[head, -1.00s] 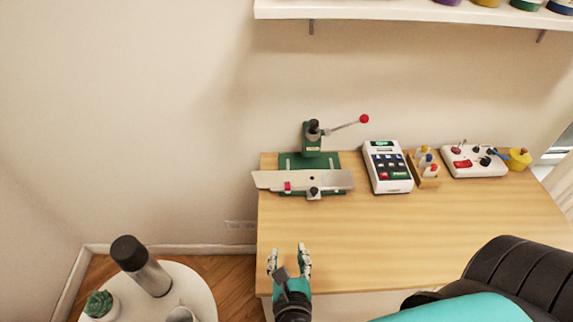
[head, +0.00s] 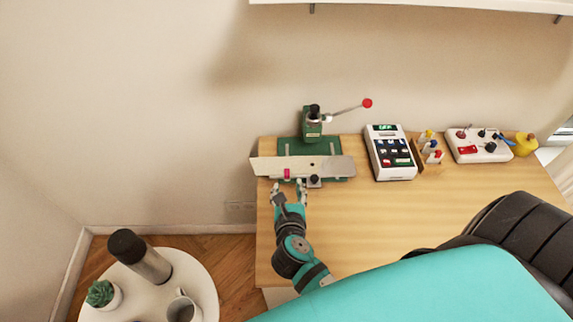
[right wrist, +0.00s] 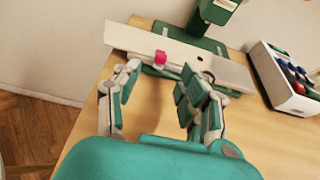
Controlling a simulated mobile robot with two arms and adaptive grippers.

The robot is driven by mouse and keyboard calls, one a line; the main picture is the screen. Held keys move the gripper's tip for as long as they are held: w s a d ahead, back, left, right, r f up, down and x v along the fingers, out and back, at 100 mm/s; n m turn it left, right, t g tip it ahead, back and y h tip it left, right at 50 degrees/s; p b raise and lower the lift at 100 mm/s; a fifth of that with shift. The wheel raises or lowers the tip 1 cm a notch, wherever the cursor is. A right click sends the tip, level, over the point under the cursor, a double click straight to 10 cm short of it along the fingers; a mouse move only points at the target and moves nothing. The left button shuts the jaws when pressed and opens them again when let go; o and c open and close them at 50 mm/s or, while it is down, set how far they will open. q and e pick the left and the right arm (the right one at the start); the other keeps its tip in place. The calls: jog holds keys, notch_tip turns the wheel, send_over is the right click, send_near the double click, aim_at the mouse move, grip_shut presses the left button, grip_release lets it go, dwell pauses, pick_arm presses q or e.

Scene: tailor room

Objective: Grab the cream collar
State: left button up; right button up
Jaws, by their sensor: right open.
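A long, flat, pale cream-grey piece (head: 330,166), which looks like the collar, lies across the front of a green hand press (head: 312,130). It also shows in the right wrist view (right wrist: 222,70), with a small dark hole near its middle. A small pink piece (head: 287,173) sits at its front edge, left of centre. My right gripper (head: 288,188) is open and empty, just in front of the pale piece's left half. In the right wrist view, the pink piece (right wrist: 160,57) lies just beyond the gap between my fingertips (right wrist: 158,80). My left gripper is not in view.
A white keypad device (head: 391,152), a wooden holder with small bottles (head: 427,155) and a white control box (head: 478,146) stand right of the press. The wooden table (head: 400,215) is clear in front. A round white table (head: 200,275) stands at lower left.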

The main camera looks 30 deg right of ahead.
aim_at(287, 177)
jog(key=shift+w+d, duration=0.1)
jog(key=shift+w, duration=0.1)
jog(key=shift+w+d+f, duration=0.1)
jog(key=shift+w, duration=0.15)
jog(key=x, duration=0.3)
jog(key=shift+w+d+f+p, duration=0.15)
jog(key=shift+w+d+p, duration=0.05)
jog(key=shift+w+p, duration=0.15)
jog(key=shift+w+d+f, duration=0.2)
jog(key=shift+w+f, duration=0.05)
jog(key=shift+w, duration=0.1)
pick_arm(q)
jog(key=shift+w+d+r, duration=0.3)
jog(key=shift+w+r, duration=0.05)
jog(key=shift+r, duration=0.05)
pick_arm(e)
jog(key=shift+s, duration=0.1)
grip_shut()
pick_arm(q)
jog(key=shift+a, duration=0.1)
pick_arm(e)
jog(key=shift+r, duration=0.15)
